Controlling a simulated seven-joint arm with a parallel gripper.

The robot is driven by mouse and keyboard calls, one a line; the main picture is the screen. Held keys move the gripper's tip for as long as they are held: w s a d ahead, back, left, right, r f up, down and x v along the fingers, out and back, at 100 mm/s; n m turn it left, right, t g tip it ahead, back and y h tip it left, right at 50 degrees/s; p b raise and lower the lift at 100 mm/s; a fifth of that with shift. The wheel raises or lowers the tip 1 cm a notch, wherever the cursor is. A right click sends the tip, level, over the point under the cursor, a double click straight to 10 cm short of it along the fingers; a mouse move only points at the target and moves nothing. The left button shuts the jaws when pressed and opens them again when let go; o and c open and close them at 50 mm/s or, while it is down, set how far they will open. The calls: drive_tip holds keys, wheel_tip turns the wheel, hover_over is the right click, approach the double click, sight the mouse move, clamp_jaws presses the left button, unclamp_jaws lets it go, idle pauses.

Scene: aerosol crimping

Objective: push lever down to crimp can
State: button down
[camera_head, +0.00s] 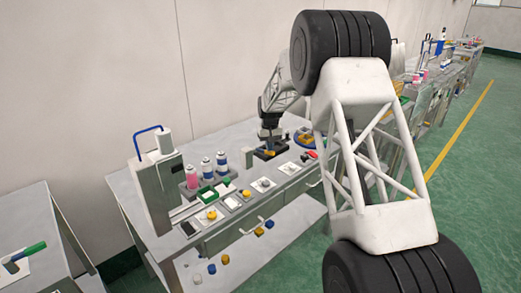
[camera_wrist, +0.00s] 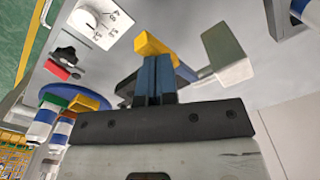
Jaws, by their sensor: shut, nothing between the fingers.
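My gripper (camera_head: 269,141) is at the back of the workbench in the head view, low over a dark base with a yellow part (camera_head: 265,153). In the wrist view my gripper's dark blue fingers (camera_wrist: 158,78) are together and hold nothing. A yellow block (camera_wrist: 152,42) lies just beyond the fingertips; I cannot tell whether they touch it. A grey-green paddle-like part (camera_wrist: 224,46) with a pale end stands right of the fingers. I cannot tell which part is the crimping lever. A can under it is not clearly visible.
A blue round tray (camera_head: 305,138) is right of my gripper. Blue-and-white cans (camera_head: 207,170) and a pink bottle (camera_head: 192,178) stand left on the workbench (camera_head: 232,141), near a tall grey station (camera_head: 158,195).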

drive_tip(key=shift+f, duration=2.25)
idle(1.1)
idle(0.3)
drive_tip(key=shift+r, duration=4.95)
wheel_tip(320, 180, up, 5)
hover_over(269, 154)
drive_tip(key=w, duration=0.1)
